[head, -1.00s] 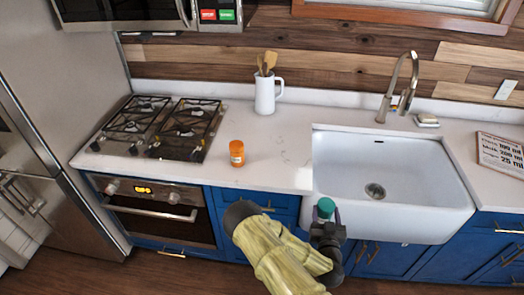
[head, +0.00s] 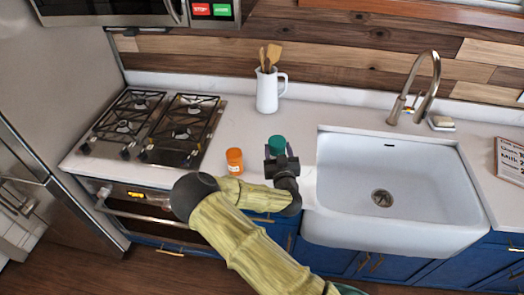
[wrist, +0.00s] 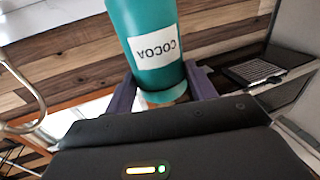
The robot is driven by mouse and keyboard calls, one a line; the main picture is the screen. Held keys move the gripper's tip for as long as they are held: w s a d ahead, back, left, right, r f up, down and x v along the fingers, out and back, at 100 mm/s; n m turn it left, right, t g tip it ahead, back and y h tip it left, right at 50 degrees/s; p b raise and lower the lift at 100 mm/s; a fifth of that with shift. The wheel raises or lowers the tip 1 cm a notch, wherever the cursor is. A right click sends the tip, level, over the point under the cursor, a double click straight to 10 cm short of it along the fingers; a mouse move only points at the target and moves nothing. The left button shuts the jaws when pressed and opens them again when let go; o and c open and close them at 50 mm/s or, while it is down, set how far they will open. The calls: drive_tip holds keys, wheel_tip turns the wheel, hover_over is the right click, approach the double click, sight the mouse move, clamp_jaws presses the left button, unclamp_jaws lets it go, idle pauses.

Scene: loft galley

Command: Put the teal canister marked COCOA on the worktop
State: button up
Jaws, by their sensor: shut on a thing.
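The teal canister (wrist: 148,40) has a white label reading COCOA, upside down in the wrist view. My gripper (wrist: 163,92) is shut on the canister near one end, with a finger on each side. In the head view the canister's teal top (head: 277,144) shows above my gripper (head: 281,166), over the front part of the white worktop (head: 258,130), between the orange jar and the sink. I cannot tell whether the canister touches the worktop, as my gripper hides its lower part.
An orange jar (head: 234,161) stands close to the left of my gripper. A white jug with wooden utensils (head: 268,92) stands behind. The stove (head: 160,125) is left, the sink (head: 385,185) right. A recipe board (head: 511,160) is far right. Worktop between jug and gripper is clear.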

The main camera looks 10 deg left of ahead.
drive_tip(key=shift+w+d, duration=0.1)
drive_tip(key=shift+w, duration=0.05)
drive_tip(key=shift+s+d, duration=0.2)
drive_tip(key=shift+s, duration=0.2)
drive_tip(key=shift+d+f, duration=0.1)
drive_tip(key=shift+f, duration=0.05)
wheel_tip(320, 180, down, 5)
drive_tip(key=shift+w+f+p, duration=0.1)
drive_tip(key=shift+f+p, duration=0.1)
drive_tip(key=shift+p, duration=0.75)
drive_tip(key=shift+f+p, duration=0.65)
drive_tip(key=shift+f, duration=1.45)
